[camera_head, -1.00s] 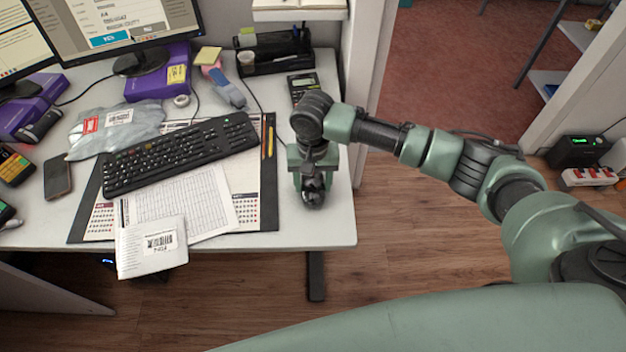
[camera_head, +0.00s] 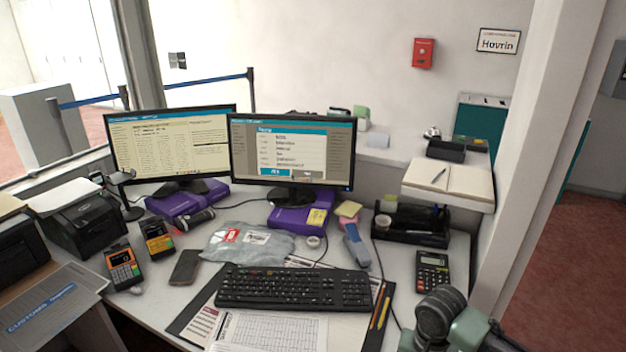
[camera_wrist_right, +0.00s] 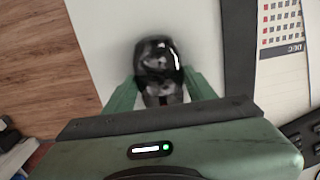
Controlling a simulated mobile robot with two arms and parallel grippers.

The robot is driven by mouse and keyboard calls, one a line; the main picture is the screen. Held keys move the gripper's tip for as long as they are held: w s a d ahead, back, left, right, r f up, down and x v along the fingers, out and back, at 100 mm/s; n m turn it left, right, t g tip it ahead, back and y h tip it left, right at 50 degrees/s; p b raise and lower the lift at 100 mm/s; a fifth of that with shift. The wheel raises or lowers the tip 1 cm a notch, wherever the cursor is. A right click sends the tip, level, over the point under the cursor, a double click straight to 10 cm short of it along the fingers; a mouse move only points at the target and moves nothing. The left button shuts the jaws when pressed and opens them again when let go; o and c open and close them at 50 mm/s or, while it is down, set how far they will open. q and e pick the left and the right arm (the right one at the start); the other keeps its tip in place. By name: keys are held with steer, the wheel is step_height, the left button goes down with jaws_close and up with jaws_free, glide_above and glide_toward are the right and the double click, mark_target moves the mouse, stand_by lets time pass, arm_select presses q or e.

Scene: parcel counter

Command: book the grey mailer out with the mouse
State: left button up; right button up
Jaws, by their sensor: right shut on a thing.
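The grey mailer (camera_head: 248,243), a crumpled bag with a red and white label, lies on the desk behind the keyboard in the head view. The black, shiny mouse (camera_wrist_right: 158,62) shows in the right wrist view, on the white desk top. My right gripper (camera_wrist_right: 160,92) has its green fingers on either side of the mouse and is shut on it. In the head view only part of my right arm shows at the bottom right, and the mouse is out of that picture. The right monitor (camera_head: 290,155) shows a dialog with a teal button and a grey button. My left gripper is not in view.
The keyboard (camera_head: 293,288) lies on a dark desk mat with papers and pencils. A calculator (camera_head: 432,272) and a black organiser (camera_head: 410,224) stand at the right. A phone (camera_head: 186,267) and card terminals (camera_head: 123,267) are at the left. Bare desk surrounds the mouse.

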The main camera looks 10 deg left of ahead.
steer(key=shift+a, duration=0.1)
stand_by(0.4)
steer(key=shift+w+a, duration=0.25)
steer(key=shift+a, duration=0.3)
steer(key=shift+w+a, duration=0.2)
steer(key=shift+a, duration=0.35)
steer(key=o, duration=1.6)
steer(key=shift+o, duration=0.2)
steer(key=shift+r, duration=0.1)
step_height(320, 180, up, 8)
steer(key=shift+f, duration=0.15)
